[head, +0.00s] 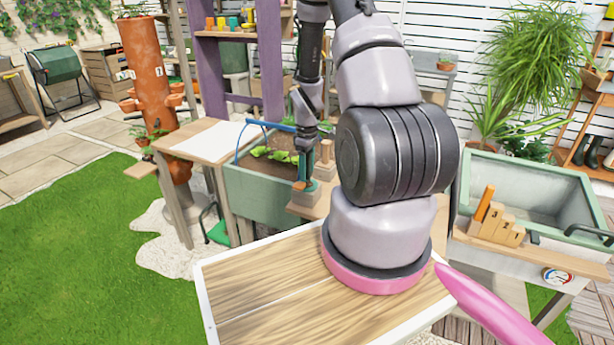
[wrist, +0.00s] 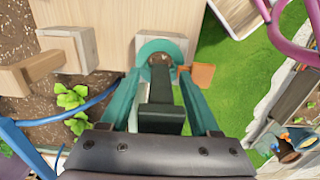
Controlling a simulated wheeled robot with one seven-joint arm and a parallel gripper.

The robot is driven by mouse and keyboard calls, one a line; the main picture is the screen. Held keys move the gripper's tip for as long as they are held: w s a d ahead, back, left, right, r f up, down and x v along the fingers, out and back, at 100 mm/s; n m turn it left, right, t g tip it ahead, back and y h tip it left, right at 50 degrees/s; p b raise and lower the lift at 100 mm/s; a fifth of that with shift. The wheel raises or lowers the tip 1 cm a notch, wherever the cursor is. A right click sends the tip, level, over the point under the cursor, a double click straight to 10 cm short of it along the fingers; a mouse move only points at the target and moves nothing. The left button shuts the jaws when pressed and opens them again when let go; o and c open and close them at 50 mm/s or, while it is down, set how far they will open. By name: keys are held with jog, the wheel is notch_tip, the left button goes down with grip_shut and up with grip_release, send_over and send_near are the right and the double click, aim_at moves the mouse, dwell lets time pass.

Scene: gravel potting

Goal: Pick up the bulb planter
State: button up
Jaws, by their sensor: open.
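The bulb planter (wrist: 146,49) appears in the wrist view as a teal ring with brown inside, standing at a pale wooden surface. A dark bar (wrist: 161,105), which looks like its handle, lies between the two teal fingers of my gripper (wrist: 161,74). The fingers are apart, one on each side of the bar; I cannot tell whether either touches it. In the head view my gripper (head: 304,162) points down over a small wooden ledge by the green planting bed. The planter is small there and partly hidden by the fingers.
The green bed (head: 258,195) with leafy plants and a blue hoop (head: 243,137) is close to the left of my gripper. Wooden blocks (wrist: 73,46) stand nearby in the wrist view. A green sink (head: 555,190) is at right. Open lawn (head: 80,250) lies at left.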

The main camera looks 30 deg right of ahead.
grip_shut()
